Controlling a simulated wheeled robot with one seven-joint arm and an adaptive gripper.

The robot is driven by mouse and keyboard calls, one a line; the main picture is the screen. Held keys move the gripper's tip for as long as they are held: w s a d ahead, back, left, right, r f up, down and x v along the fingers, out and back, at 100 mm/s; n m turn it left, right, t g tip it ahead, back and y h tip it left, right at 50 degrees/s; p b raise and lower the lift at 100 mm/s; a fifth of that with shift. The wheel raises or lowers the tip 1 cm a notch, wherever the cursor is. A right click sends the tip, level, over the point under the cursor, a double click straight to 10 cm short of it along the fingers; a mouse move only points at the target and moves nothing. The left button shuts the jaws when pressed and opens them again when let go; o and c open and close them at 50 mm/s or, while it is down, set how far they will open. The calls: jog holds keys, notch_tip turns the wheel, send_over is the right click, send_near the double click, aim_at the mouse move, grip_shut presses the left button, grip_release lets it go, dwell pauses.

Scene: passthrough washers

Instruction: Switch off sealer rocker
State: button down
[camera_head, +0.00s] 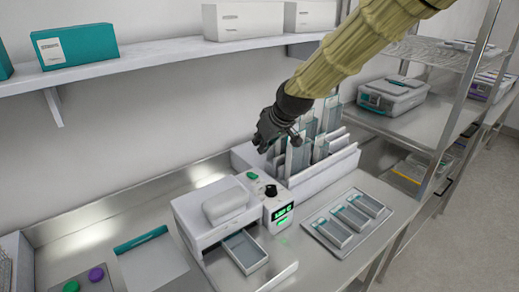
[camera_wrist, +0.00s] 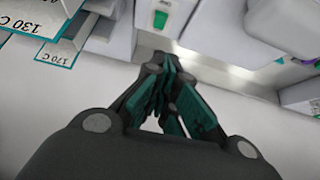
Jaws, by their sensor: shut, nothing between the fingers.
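The white sealer (camera_head: 215,212) stands on the steel counter, with a lit green display (camera_head: 283,212) and a black knob (camera_head: 271,190) on its control panel. A green rocker (camera_head: 252,176) sits at the panel's back end; a green rocker also shows on a white housing in the wrist view (camera_wrist: 160,19). My gripper (camera_head: 262,148) is shut and empty, above and behind the rocker in the head view. In the wrist view my gripper (camera_wrist: 167,68) has its fingers together, apart from the rocker. Which way the rocker is tipped is too small to tell.
A tray (camera_head: 348,222) with several pouches lies to the right. A shelf (camera_head: 150,62) runs above the counter.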

jog(key=w+a+f+p, duration=0.1)
jog(key=w+f, duration=0.3)
jog(key=p, duration=0.2)
send_over(249, 174)
jog(key=s+d, duration=0.1)
notch_tip(249, 174, down, 5)
jog(key=shift+r, duration=0.2)
jog(key=shift+s+d+f+p, duration=0.2)
jog(key=shift+s+f+p, duration=0.55)
jog(key=shift+f, duration=0.2)
jog(key=shift+w+d+f+p, duration=0.1)
jog(key=shift+w+f+p, duration=0.05)
jog(key=shift+f, duration=0.3)
jog(key=shift+w+f+p, duration=0.1)
jog(key=shift+f+p, duration=0.05)
jog(key=shift+f, duration=0.3)
jog(key=shift+s, duration=0.15)
jog(key=shift+r, duration=0.1)
